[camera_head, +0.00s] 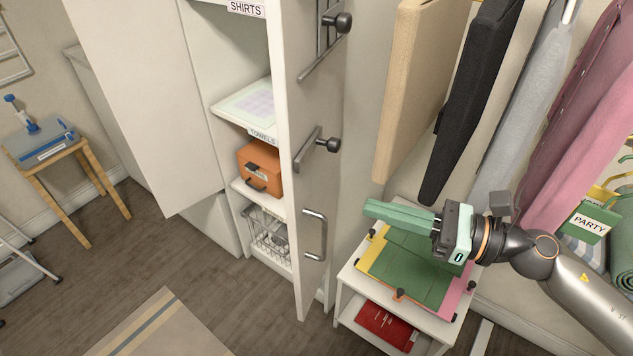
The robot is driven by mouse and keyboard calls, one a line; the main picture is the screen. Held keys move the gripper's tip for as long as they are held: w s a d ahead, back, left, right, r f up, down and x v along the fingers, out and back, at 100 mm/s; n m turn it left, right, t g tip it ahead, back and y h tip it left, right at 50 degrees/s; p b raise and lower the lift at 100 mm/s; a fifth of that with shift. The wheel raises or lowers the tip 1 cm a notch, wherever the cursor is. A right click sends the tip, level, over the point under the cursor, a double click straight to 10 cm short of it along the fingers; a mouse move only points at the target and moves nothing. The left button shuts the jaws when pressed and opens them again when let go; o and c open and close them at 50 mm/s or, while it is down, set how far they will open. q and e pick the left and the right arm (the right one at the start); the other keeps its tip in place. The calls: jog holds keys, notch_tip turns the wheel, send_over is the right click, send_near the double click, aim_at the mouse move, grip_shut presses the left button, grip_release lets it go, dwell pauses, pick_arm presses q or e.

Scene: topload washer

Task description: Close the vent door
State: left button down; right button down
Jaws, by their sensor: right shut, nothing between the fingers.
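I cannot tell for sure which panel is the vent door; no label names it. A tall white cabinet has a broad white door panel (148,90) standing open on its left. A narrow pale panel (318,110) on its right side carries dark knobs, metal bars and a metal handle (313,235). My right gripper (366,209), with green fingers, is shut and empty. It points left, above a small white side table (342,288) and apart from the narrow panel. My left gripper is out of view.
Cabinet shelves hold an orange box (261,165) and a wire basket (268,238). Green, yellow and pink sheets (415,262) lie on the side table. Clothes (590,110) hang at the right. A wooden stool (66,160) stands left.

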aim_at(297, 187)
jog(key=p+x, duration=0.1)
jog(key=x, duration=0.3)
jog(key=p+x, duration=0.2)
jog(key=x, duration=0.3)
jog(key=shift+r, duration=0.2)
jog(key=shift+w+a+f+p, duration=0.1)
jog(key=shift+w+a+p, duration=0.05)
jog(key=shift+a+p, duration=0.15)
jog(key=shift+w+a+f+p, duration=0.1)
jog(key=shift+w+a+p, duration=0.05)
jog(key=shift+a, duration=0.25)
